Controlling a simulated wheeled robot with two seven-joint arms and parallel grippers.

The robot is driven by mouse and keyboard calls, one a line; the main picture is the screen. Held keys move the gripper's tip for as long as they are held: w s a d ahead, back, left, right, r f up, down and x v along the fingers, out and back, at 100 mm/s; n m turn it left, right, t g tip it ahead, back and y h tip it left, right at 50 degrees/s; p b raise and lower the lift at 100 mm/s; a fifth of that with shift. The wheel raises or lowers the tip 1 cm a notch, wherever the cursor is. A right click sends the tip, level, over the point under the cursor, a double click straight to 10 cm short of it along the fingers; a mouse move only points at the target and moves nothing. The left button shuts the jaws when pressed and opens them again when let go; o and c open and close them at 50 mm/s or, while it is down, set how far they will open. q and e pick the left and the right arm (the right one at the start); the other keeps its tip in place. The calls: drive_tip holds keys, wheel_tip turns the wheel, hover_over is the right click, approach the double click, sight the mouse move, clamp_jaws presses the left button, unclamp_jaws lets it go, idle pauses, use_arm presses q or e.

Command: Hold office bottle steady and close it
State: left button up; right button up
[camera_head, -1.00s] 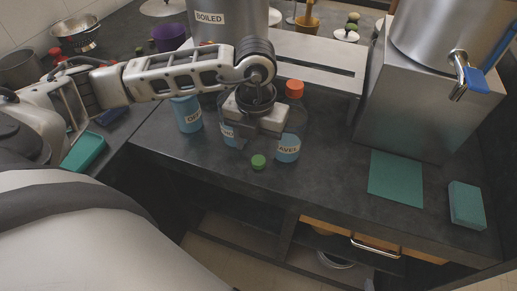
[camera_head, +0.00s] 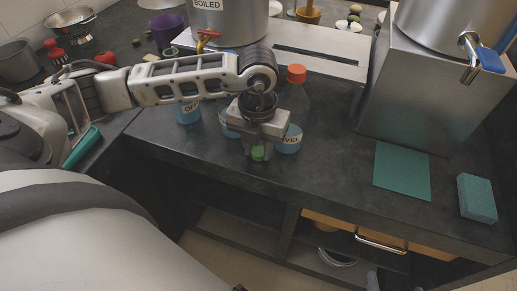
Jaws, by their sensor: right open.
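The office bottle (camera_head: 187,114), with blue liquid and a label reading "OF…", stands upright on the dark counter behind my left forearm; its top is hidden. A small green cap (camera_head: 258,153) lies at the counter's front. My left gripper (camera_head: 258,151) points down over it, with a fingertip on each side of the cap; I cannot tell whether they grip it. A second blue bottle (camera_head: 228,122) is partly hidden just left of this gripper. An orange-capped bottle (camera_head: 296,76), labelled "…AVEL", stands just right of it. My right gripper is not in view.
A steel pot (camera_head: 228,22) labelled "BOILED" stands behind my arm, and a steel dispenser (camera_head: 415,100) with a blue-handled tap stands at right. A green mat (camera_head: 402,171) and green sponge (camera_head: 477,198) lie at the right front. The counter's front edge is close.

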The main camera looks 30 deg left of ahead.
sight(258, 152)
use_arm(q)
drive_tip(key=shift+r+p, duration=0.45)
drive_tip(key=shift+r, duration=0.1)
wheel_tip(258, 152, up, 3)
drive_tip(key=shift+f+p, duration=0.15)
drive_tip(key=shift+p, duration=0.85)
drive_tip(key=s+d+r+p, duration=0.6)
drive_tip(key=s+r, duration=0.3)
drive_tip(key=s, duration=0.3)
drive_tip(key=shift+s+d+p, duration=0.15)
drive_tip(key=shift+d+p, duration=0.2)
drive_tip(key=shift+p, duration=0.1)
use_arm(e)
drive_tip(key=shift+g+h, duration=0.3)
drive_tip(key=shift+h, duration=0.1)
drive_tip(key=r, duration=0.1)
drive_tip(key=d+r, duration=0.1)
drive_tip(key=s+r, duration=0.1)
drive_tip(key=r, duration=0.1)
drive_tip(key=shift+d, duration=0.4)
use_arm(q)
drive_tip(key=shift+r, duration=0.1)
